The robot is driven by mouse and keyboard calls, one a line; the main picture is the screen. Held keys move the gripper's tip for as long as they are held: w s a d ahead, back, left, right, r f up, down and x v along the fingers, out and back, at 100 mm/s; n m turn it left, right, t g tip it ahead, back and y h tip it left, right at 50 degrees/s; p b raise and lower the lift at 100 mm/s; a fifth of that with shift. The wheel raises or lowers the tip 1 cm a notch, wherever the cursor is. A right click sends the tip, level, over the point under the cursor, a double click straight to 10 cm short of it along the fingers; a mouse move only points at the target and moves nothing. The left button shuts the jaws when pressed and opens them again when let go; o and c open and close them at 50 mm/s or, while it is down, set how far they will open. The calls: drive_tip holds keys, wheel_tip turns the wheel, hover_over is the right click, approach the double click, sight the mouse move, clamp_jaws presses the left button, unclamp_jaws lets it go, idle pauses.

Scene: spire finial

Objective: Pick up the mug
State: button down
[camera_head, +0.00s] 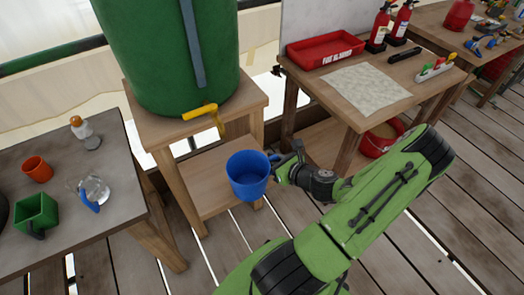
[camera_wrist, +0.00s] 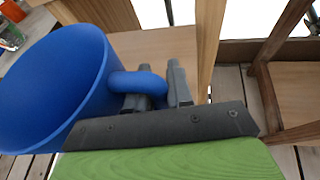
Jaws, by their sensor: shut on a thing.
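A blue mug (camera_head: 246,180) hangs in the air in front of the wooden stand under the green barrel. It is roughly upright, and its open top shows an empty inside. My gripper (camera_head: 281,168) is at the mug's right side, shut on its handle. In the wrist view, the mug (camera_wrist: 55,85) fills the left side, and the fingers of my gripper (camera_wrist: 160,88) stand on either side of the blue handle (camera_wrist: 138,82). The handle's far part is hidden by the near finger.
A green barrel (camera_head: 165,50) with a yellow tap (camera_head: 205,115) stands on a wooden stand (camera_head: 190,180) behind the mug. A right workbench (camera_head: 330,85) carries a red tray (camera_head: 325,50).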

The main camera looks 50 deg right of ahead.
drive_tip(key=s, duration=0.7)
drive_tip(key=shift+a+p, duration=0.25)
drive_tip(key=shift+p, duration=0.15)
